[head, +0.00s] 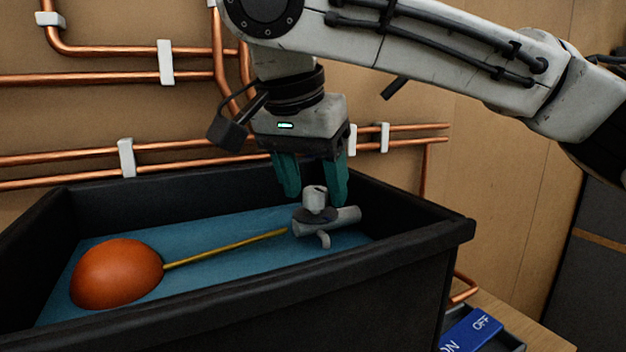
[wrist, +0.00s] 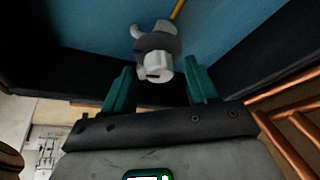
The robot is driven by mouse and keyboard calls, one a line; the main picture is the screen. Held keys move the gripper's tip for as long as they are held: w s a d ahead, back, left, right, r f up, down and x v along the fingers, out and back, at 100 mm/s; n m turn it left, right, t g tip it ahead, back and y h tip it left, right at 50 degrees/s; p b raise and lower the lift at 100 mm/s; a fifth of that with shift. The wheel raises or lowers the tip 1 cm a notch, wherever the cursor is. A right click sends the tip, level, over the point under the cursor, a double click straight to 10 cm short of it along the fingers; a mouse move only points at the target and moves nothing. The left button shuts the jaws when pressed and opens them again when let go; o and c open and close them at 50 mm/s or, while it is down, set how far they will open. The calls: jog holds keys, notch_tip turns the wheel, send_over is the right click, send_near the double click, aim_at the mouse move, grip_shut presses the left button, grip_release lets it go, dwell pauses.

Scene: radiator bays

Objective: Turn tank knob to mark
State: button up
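The tank (head: 400,256) is an open black box with a blue inside. In it a grey valve body (head: 343,217) carries a pale round knob (head: 314,198) on top. A brass rod (head: 225,249) runs left from the valve to an orange float (head: 117,273). My gripper (head: 314,200) points down over the knob with its teal fingers apart. In the wrist view the knob (wrist: 159,66) has a dark slot mark and lies between and just beyond the fingertips (wrist: 160,75), with gaps on both sides. I cannot make out a target mark.
Copper pipes (head: 80,155) with white clips run along the wooden wall behind the tank. The tank's black walls stand close around the valve. A blue ON/OFF plate (head: 470,331) sits in a dark tray at the lower right.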

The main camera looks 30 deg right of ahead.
jog(key=p+v, duration=0.7)
jog(key=v, duration=0.3)
jog(key=shift+r, duration=0.35)
jog(key=shift+s+a, duration=0.1)
jog(key=shift+s, duration=0.1)
